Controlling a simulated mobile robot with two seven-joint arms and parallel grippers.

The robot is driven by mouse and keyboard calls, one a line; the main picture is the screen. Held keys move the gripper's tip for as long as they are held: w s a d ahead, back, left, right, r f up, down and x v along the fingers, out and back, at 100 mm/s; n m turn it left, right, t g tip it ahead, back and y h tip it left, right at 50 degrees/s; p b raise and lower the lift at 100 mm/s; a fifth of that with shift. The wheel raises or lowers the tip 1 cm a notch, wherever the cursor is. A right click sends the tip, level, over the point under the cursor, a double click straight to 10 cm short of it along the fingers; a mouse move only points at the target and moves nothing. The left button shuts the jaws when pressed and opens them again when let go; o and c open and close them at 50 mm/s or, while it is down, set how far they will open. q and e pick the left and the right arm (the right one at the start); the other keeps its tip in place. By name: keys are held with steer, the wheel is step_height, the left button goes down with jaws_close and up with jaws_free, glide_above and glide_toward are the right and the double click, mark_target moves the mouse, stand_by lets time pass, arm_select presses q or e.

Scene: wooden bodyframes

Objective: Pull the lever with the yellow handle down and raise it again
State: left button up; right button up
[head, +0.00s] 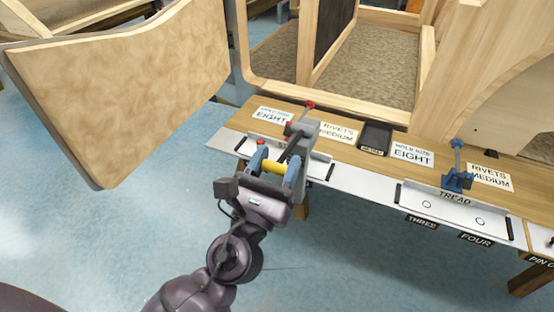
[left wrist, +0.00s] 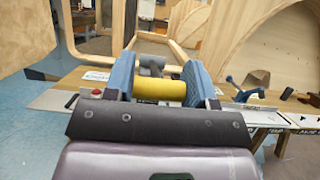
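The lever's yellow handle (head: 273,167) is a short horizontal cylinder in front of a grey lever unit (head: 304,142) at the bench's left end. My left gripper (head: 275,170) has its two blue fingers at the handle's two ends. In the left wrist view the yellow handle (left wrist: 158,91) fills the gap between the fingers of the left gripper (left wrist: 160,88), and no space shows at either end. The lever's arm is mostly hidden behind the handle and fingers. My right gripper is in neither view.
The wooden bench (head: 335,118) carries labels, a black tray (head: 375,138) and a blue clamp (head: 457,172) on the right. A large curved wooden panel (head: 125,90) stands at left. Wooden body frames rise behind the bench. The blue floor in front is clear.

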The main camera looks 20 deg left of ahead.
arm_select(q)
steer(key=o, duration=0.3)
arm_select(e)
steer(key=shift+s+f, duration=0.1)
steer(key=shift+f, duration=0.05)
arm_select(q)
steer(key=shift+o, duration=0.2)
steer(key=shift+s+f, duration=0.2)
steer(key=shift+s, duration=0.05)
steer(key=b+v, duration=0.4)
steer(key=v, duration=0.6)
steer(key=shift+s, duration=0.15)
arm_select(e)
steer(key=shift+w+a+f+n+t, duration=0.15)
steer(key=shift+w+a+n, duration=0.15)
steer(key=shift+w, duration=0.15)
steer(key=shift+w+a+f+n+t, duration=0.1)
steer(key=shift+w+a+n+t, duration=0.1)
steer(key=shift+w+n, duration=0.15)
